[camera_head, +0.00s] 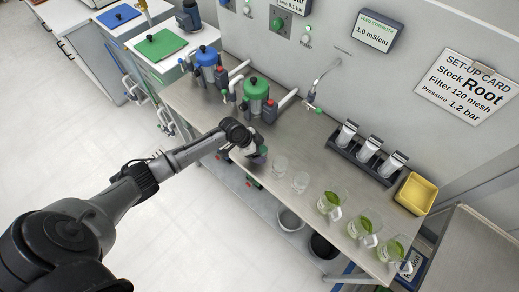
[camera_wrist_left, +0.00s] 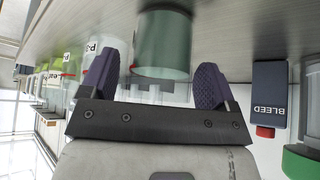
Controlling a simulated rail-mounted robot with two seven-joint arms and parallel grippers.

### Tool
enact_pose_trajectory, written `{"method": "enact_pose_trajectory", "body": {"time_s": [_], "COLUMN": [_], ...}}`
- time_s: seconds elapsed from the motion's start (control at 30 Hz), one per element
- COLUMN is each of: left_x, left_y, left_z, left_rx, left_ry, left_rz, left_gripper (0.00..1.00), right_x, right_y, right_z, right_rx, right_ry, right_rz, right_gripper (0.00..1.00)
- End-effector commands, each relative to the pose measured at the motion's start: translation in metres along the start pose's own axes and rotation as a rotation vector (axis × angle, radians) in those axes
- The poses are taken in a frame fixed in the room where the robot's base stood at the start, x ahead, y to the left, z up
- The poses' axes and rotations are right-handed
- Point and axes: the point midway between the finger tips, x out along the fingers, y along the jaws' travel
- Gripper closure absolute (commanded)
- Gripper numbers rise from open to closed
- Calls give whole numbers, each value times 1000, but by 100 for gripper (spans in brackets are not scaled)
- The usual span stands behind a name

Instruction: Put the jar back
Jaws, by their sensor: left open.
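A greenish see-through jar (camera_wrist_left: 162,42) stands on the steel bench in the left wrist view, which looks upside down. My left gripper (camera_wrist_left: 162,72) is open, its two purple fingers on either side of the jar's near part. I see no clear contact between fingers and jar. In the head view my left gripper (camera_head: 257,156) is at the bench's front edge, left of two clear glasses (camera_head: 280,166) (camera_head: 300,181). The arm and gripper largely hide the jar there. My right gripper is not in view.
Several green-filled glass jugs (camera_head: 363,224) stand to the right along the bench edge. A green-topped vessel (camera_head: 256,90) and a blue-topped vessel (camera_head: 208,62) stand behind left. A black rack with metal canisters (camera_head: 368,150) and a yellow tray (camera_head: 416,192) stand at the back. Mid-bench is clear.

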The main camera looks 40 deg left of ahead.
Motion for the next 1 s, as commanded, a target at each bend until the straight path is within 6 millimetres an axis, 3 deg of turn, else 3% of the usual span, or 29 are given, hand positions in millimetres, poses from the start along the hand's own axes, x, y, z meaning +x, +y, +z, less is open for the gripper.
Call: {"method": "enact_pose_trajectory", "body": {"time_s": [0.4, 0.6, 0.9, 1.0], "left_x": [-75, -102, -116, -108], "left_y": [-1, 0, 0, 15], "left_z": [1, 1, 0, 3], "left_rx": [1, 0, 1, 0], "left_ry": [-1, -1, 0, -11], "left_rz": [-2, -1, 0, 13], "left_gripper": [18, 18, 18, 18], "right_x": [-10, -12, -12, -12], "right_y": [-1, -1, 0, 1], "right_z": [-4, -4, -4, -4], "right_rx": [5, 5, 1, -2], "right_ry": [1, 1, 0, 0], "right_rz": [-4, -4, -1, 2], "right_gripper": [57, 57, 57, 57]}}
